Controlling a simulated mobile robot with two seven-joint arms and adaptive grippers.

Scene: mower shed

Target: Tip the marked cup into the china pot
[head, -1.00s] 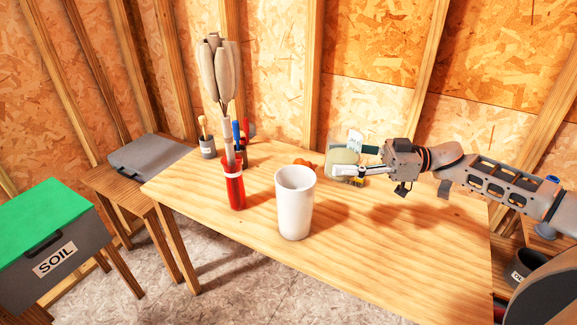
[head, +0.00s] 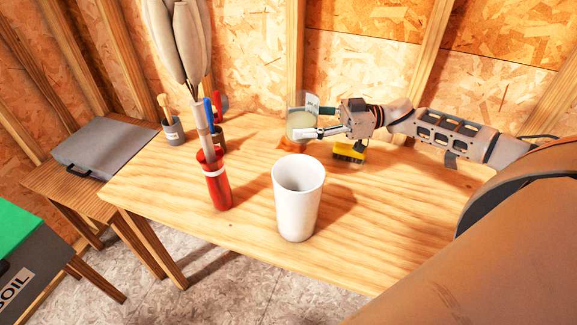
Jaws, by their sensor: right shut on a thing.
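The marked cup (head: 298,122) is clear, with a pale content and a green-and-white label. My right gripper (head: 316,121) is shut on it from the right and holds it above the back of the table, looking close to upright. The fingers and label hide part of the cup. The china pot (head: 297,205) is a tall white vessel with an open top, standing upright on the table in front of the cup and lower. Its inside looks empty as far as I can see. My left gripper is not in view.
Pots with a brush (head: 173,132) and pens stand at the back left. A yellow brush (head: 350,151) and an orange item (head: 288,146) lie behind the pot. The wooden table's (head: 255,235) front is clear.

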